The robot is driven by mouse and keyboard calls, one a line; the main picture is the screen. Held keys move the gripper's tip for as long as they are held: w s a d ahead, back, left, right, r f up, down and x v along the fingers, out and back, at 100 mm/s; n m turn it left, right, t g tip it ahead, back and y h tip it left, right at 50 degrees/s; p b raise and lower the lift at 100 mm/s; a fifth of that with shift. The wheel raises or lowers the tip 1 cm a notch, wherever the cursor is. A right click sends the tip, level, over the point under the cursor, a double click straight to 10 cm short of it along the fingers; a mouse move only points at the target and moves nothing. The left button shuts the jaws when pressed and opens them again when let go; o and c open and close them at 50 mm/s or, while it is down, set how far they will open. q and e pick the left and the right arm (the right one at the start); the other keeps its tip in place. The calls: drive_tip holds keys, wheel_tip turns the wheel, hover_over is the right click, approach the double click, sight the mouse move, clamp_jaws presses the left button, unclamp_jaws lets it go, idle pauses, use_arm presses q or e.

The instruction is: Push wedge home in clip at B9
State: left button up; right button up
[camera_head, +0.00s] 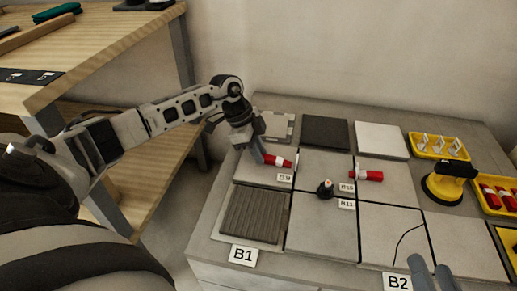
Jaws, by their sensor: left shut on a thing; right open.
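A red wedge with a white band (277,160) lies at the joint by the B9 label (284,178). My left gripper (256,150) reaches down from the left and is shut on the wedge's left end. The clip at B9 cannot be made out clearly; the gripper and wedge cover that spot, so I cannot tell how deep the wedge sits.
Another red wedge (368,175) lies by the B10 label (347,187). A dark round-based piece (325,188) stands near the B11 label (346,204). A yellow suction cup (446,183) and a yellow tray of white clips (439,146) stand at right. A ribbed tile (254,213) lies front left.

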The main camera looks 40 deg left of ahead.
sight(279, 160)
use_arm(q)
drive_tip(key=shift+w+d, duration=0.1)
drive_tip(key=shift+d, duration=0.1)
idle(0.3)
drive_tip(key=shift+w+d+p, duration=0.35)
drive_tip(key=shift+d+p, duration=0.35)
drive_tip(key=shift+d, duration=0.15)
drive_tip(key=shift+w+d+p, duration=0.3)
drive_tip(key=shift+d, duration=0.25)
drive_tip(key=shift+w+d+p, duration=0.25)
drive_tip(key=shift+d, duration=0.3)
idle(1.1)
drive_tip(key=o, duration=0.9)
drive_tip(key=shift+o, duration=0.2)
